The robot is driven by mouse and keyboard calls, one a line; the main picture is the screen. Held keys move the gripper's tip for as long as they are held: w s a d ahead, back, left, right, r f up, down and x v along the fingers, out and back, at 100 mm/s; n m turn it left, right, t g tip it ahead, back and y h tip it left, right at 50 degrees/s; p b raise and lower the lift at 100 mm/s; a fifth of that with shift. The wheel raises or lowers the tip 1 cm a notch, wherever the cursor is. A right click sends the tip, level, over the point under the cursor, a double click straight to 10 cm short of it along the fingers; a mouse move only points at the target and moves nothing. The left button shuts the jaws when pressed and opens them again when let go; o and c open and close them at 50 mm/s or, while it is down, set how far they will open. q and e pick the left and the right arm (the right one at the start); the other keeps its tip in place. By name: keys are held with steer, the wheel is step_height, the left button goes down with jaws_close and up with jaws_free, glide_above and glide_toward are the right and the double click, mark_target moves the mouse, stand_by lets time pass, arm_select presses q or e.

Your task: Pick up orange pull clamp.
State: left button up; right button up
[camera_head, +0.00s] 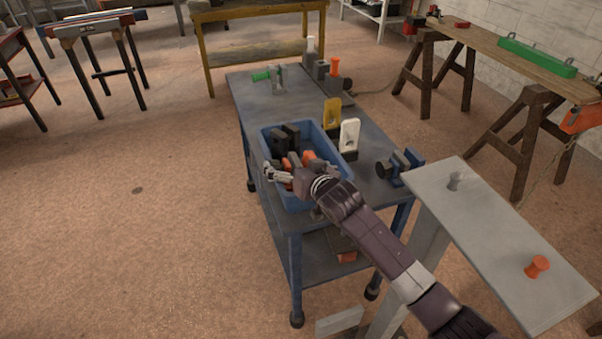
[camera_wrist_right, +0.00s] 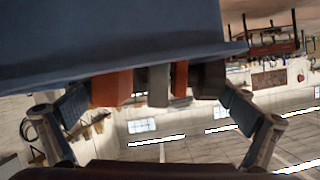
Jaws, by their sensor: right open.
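Orange clamp parts (camera_head: 309,157) lie among dark and grey parts in a blue bin on the cart; which of them is the orange pull clamp I cannot tell. My right gripper (camera_head: 300,172) reaches over the bin's near side with its fingers spread and empty. In the right wrist view, the picture appears upside down, and two orange pieces (camera_wrist_right: 112,88) with a grey one and a dark one stick out past the bin edge between the fingers, apart from them. My gripper also shows there (camera_wrist_right: 155,105). The lower parts are hidden by the bin and gripper. My left gripper is not visible.
The blue bin (camera_head: 336,166) stands on the blue-grey cart (camera_head: 373,132). Beside it stand a yellow clamp (camera_head: 331,113), a white clamp (camera_head: 349,133) and a blue-black clamp (camera_head: 392,166). Green-handled (camera_head: 262,76) and orange-topped (camera_head: 334,66) ones stand farther back. A grey panel (camera_head: 500,225) is right.

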steer(key=c, duration=1.5)
steer(key=shift+r, duration=0.2)
steer(key=shift+c, duration=0.5)
steer(key=shift+w+r, duration=0.1)
